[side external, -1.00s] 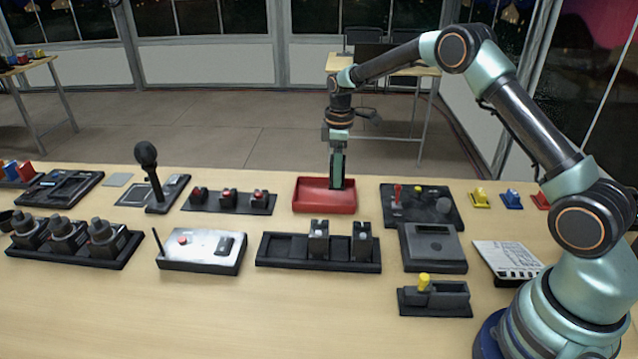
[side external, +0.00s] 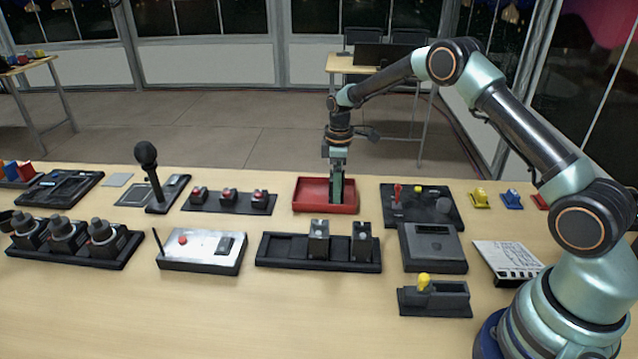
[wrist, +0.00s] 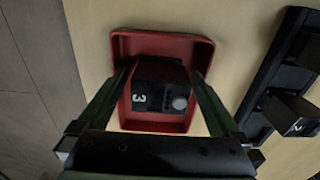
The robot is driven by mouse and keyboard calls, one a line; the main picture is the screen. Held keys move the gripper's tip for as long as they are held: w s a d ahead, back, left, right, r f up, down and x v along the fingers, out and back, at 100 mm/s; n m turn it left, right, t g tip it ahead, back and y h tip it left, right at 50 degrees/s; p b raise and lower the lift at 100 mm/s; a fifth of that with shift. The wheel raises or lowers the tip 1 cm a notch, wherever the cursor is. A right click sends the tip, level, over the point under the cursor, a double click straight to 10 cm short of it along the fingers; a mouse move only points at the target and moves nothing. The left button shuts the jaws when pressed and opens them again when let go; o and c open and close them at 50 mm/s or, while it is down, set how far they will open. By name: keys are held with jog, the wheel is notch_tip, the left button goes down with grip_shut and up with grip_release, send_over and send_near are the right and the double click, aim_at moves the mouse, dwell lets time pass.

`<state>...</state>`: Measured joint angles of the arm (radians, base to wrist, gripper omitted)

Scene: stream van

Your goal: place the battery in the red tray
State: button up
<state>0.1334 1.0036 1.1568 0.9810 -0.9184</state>
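The battery (wrist: 160,88) is a dark block marked with a white 3 and a round grey terminal. In the wrist view it sits between the two fingers of my gripper (wrist: 160,78), which appear to press on its sides. My gripper (side external: 337,190) points straight down into the red tray (side external: 312,195), with its fingertips inside the rim. The tray (wrist: 203,55) surrounds the battery in the wrist view. In the side view the fingers hide the battery, and I cannot tell whether it touches the tray floor.
A black rack (side external: 278,247) with two upright batteries (side external: 319,240) stands in front of the tray. A panel of red switches (side external: 229,202) lies left of the tray, and a joystick panel (side external: 425,206) lies right. A microphone (side external: 147,158) stands farther left.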

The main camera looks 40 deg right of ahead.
jog(key=shift+r, duration=0.1)
notch_tip(320, 180, up, 12)
jog(key=shift+r, duration=0.1)
jog(key=s+a+r+m+t, duration=0.3)
jog(key=s+a+r+m, duration=0.1)
jog(key=s+r, duration=0.7)
jog(key=s+a+m+t, duration=0.2)
jog(key=s+m, duration=0.3)
jog(key=s, duration=0.8)
jog(key=shift+s+a+f+t, duration=0.25)
jog(key=shift+a+t, duration=0.05)
jog(key=shift+a, duration=0.25)
